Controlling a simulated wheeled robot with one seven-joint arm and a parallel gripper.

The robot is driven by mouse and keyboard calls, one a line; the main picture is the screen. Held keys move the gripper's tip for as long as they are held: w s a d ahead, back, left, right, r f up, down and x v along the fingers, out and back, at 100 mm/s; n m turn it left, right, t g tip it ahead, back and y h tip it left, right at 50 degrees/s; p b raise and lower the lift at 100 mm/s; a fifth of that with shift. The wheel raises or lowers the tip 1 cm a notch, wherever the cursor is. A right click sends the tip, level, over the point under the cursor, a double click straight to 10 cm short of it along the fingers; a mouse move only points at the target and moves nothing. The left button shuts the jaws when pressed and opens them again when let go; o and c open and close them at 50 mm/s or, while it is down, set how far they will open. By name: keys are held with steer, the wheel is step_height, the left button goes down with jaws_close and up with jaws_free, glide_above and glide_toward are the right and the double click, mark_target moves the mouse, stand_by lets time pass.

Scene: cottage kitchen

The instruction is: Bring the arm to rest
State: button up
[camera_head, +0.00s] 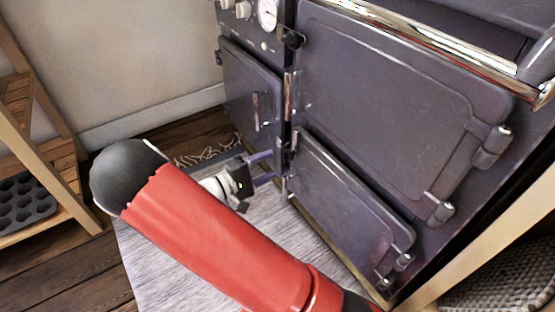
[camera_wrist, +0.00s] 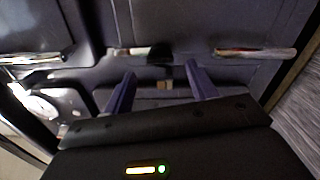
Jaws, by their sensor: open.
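My gripper (camera_head: 262,167) is in front of the dark stove (camera_head: 380,100), close to its lower doors, beyond my red arm. In the wrist view my gripper (camera_wrist: 160,88) shows two purple fingers spread apart with nothing between them. The stove front (camera_wrist: 200,20) fills most of that view. In the head view the stove's left door (camera_head: 250,95), large upper door (camera_head: 385,100) and lower right door (camera_head: 350,190) look shut. I cannot tell whether the fingers touch the stove.
A pale grey rug (camera_head: 160,265) lies on the dark wooden floor in front of the stove. A wooden shelf (camera_head: 62,165) with a muffin tin (camera_head: 25,198) stands at the left. A chrome rail (camera_head: 430,45) runs along the stove top. A wooden edge (camera_head: 480,245) is at lower right.

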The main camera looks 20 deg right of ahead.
steer(key=shift+s+a, duration=0.15)
steer(key=shift+a, duration=0.7)
steer(key=s+d+r+m+g+y+p, duration=0.3)
steer(key=s+r+m+g+y+p, duration=0.15)
steer(key=s+r+y, duration=0.55)
steer(key=s+a+r+t+y+p, duration=0.2)
steer(key=s+r, duration=0.3)
steer(key=r, duration=0.4)
steer(key=s+a+r+t+y+p, duration=0.3)
steer(key=s+r+t+y, duration=0.1)
steer(key=r, duration=0.5)
steer(key=s+y, duration=0.1)
steer(key=s, duration=0.1)
steer(key=shift+s+r+t+y+p, duration=0.25)
steer(key=shift+s+t+y+p, duration=0.05)
steer(key=shift+t, duration=0.05)
steer(key=shift+c, duration=0.5)
